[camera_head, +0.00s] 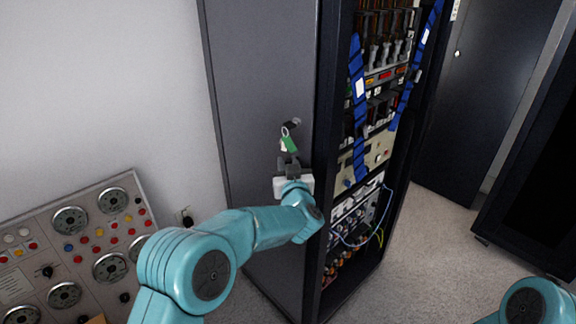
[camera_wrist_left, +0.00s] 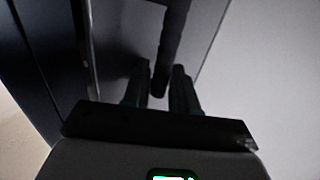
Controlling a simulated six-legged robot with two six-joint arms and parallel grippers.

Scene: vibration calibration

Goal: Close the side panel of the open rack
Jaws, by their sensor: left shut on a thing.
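The open rack (camera_head: 336,120) stands at the centre of the head view, its front showing wired equipment. Its tall dark grey side panel (camera_head: 262,75) faces me on the left. A small handle with a key and green tag (camera_head: 289,143) sits on the panel. My left gripper (camera_head: 290,163) is at this handle, just below the tag. In the left wrist view, a dark bar, seemingly the handle (camera_wrist_left: 170,45), runs between the fingers of my left gripper (camera_wrist_left: 160,90). The exact contact is dark. How far the panel stands from the frame is hard to tell. My right gripper is out of view.
A control console (camera_head: 85,235) with gauges and buttons stands at lower left. Blue and yellow cables (camera_head: 362,240) hang at the rack's front. Another dark cabinet (camera_head: 485,95) stands behind to the right, with bare floor (camera_head: 430,245) in front of it.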

